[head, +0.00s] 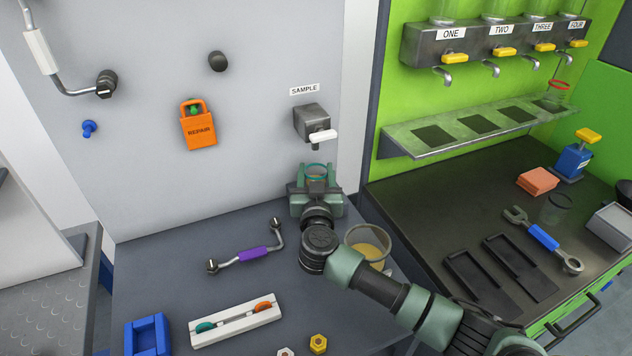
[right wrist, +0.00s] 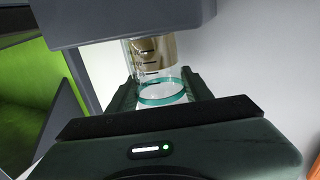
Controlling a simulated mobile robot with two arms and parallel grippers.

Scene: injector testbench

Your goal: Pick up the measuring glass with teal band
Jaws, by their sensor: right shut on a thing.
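The measuring glass with teal band (head: 316,170) is at my right gripper (head: 316,182), below the SAMPLE tap (head: 318,133). In the right wrist view the clear glass (right wrist: 155,68) has dark graduation marks and a teal ring near one end. My right gripper (right wrist: 160,95) is shut on it, with the fingers on either side. The gripper hides much of the glass in the head view, and whether the glass touches the table cannot be told. My left gripper is not in view.
A glass with yellowish content (head: 368,247) stands close to my right arm. The green bench (head: 440,200) is at right.

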